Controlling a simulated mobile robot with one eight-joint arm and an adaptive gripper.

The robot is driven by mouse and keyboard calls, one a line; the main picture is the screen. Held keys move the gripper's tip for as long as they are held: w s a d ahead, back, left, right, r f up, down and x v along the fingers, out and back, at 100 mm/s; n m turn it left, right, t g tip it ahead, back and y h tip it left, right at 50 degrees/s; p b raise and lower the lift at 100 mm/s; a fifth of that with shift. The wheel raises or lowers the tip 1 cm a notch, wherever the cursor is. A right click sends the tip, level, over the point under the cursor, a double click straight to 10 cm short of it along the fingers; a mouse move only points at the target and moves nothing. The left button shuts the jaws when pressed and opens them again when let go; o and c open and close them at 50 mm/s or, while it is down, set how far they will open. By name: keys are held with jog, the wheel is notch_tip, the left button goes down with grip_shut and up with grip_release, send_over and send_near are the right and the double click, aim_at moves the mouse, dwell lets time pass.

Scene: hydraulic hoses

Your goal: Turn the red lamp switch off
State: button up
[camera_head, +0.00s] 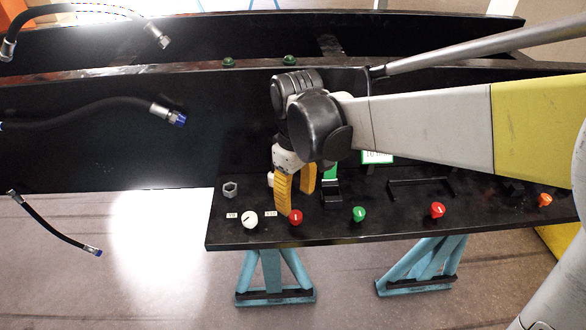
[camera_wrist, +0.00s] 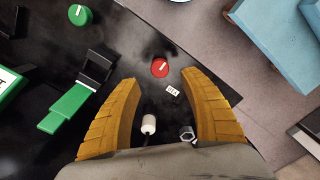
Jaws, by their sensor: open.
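A red knob (camera_head: 295,217) with a pale pointer line sits near the front edge of the black bench, beside a small white label (camera_head: 271,213). It also shows in the wrist view (camera_wrist: 160,67), just past the fingertips. A second red knob (camera_head: 437,209) stands further right; I cannot tell from the labels which one is the lamp switch. My gripper (camera_head: 297,201), with yellow ribbed fingers, is open above the first red knob and points down. In the wrist view my gripper (camera_wrist: 159,77) has nothing between its fingertips, and the knob looks apart from them.
A white knob (camera_head: 249,219) is left and a green knob (camera_head: 360,213) right of the first red knob. A hex nut (camera_head: 230,188), a white peg (camera_wrist: 149,124) and a green-and-black fixture (camera_wrist: 75,100) stand close by. Hoses (camera_head: 100,104) hang at left.

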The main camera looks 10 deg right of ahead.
aim_at(296, 214)
notch_tip(296, 214, up, 5)
jog(key=shift+r, duration=0.15)
jog(key=s+d+f+m+t+b, duration=0.2)
jog(key=s+d+f+m+t, duration=0.1)
jog(key=s+d+m, duration=0.1)
jog(key=s+d+f+m+t+b, duration=0.2)
jog(key=s+d+m+t, duration=0.2)
jog(key=d, duration=0.5)
jog(key=s, duration=0.2)
jog(key=shift+s+d+f+m+b, duration=0.25)
jog(key=shift+s+f+m+b, duration=0.15)
